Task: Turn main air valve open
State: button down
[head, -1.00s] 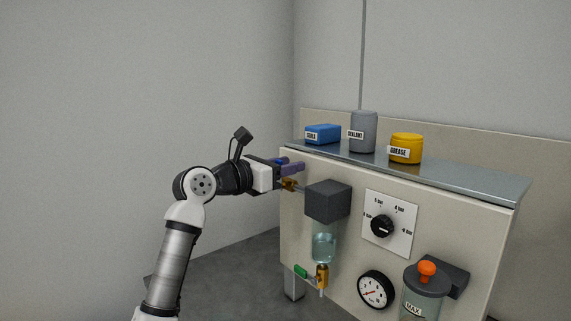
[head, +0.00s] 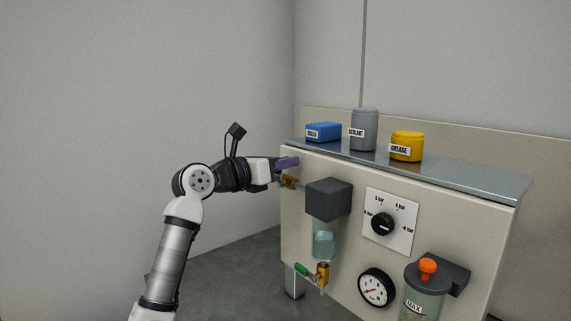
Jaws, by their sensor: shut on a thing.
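The brass valve (head: 289,182) sits on a pipe at the upper left edge of the cream panel, beside the dark grey block; I take it to be the main air valve. My gripper (head: 289,162) comes in from the left with its purple fingers just above the valve body. It is shut on the valve's handle, which the fingers mostly hide. I cannot tell the handle's exact angle. Lower down, a second brass valve (head: 323,274) has a green handle (head: 302,270).
The dark grey block (head: 328,199) with a clear bowl (head: 324,245) is close right of the valve. A black knob (head: 382,224), a gauge (head: 376,288) and an orange-topped canister (head: 423,292) are further right. A blue box (head: 323,132), grey can (head: 364,130) and yellow tub (head: 407,146) stand on top.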

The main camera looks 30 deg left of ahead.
jog(key=shift+w+a+f+n+p, duration=0.25)
jog(key=shift+a+f+n, duration=0.4)
jog(key=shift+n, duration=2)
jog(key=shift+w+a+f+n+p, duration=0.15)
jog(key=shift+a+f+n, duration=0.5)
jog(key=shift+n, duration=1.95)
jog(key=shift+w+a+f+n+p, duration=0.15)
jog(key=shift+a+f+n+p, duration=0.5)
jog(key=shift+n, duration=2)
jog(key=shift+d+f+b, duration=0.2)
jog(key=shift+f+b, duration=0.05)
jog(key=shift+b, duration=0.1)
jog(key=c, duration=1.4)
grip_release()
jog(key=shift+o, duration=0.2)
jog(key=b+v, duration=0.4)
jog(key=v, duration=1)
jog(key=shift+b, duration=0.35)
